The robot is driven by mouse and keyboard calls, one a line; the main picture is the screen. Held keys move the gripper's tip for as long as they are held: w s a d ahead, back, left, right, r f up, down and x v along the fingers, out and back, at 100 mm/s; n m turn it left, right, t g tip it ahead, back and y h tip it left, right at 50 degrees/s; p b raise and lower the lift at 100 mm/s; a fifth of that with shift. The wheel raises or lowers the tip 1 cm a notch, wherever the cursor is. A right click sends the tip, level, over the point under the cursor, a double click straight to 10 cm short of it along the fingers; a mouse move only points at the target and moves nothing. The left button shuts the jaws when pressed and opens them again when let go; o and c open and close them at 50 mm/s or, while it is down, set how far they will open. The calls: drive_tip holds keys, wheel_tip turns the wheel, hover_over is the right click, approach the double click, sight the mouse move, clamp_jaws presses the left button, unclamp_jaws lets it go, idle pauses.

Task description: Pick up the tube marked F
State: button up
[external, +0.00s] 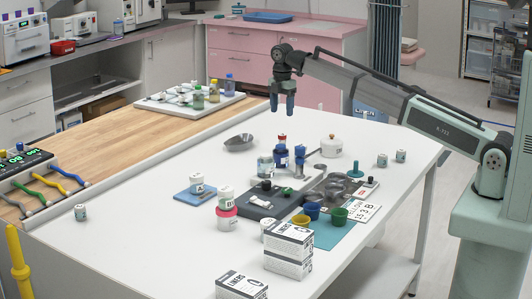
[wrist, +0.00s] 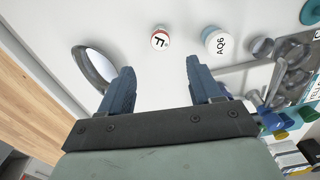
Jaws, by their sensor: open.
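In the wrist view the tube marked F (wrist: 160,41) shows as a small round white top with a black F and a red rim. It stands on the white table, just past the gap between my fingertips in the picture. I cannot tell for sure which item it is in the external view. My gripper (external: 283,105) hangs fingers down above the table, apart from everything. Its two blue fingers (wrist: 160,68) are spread and empty.
A metal dish (external: 240,142) lies on the table and also shows at left in the wrist view (wrist: 96,64). The table's left strip is mostly clear.

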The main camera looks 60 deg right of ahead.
sight(282, 141)
wheel_tip(282, 141, down, 8)
drive_tip(key=shift+f, duration=0.2)
drive_tip(key=shift+d+f, duration=0.15)
drive_tip(key=shift+f, duration=2.5)
drive_tip(key=c, duration=1.1)
drive_tip(key=shift+r, duration=0.15)
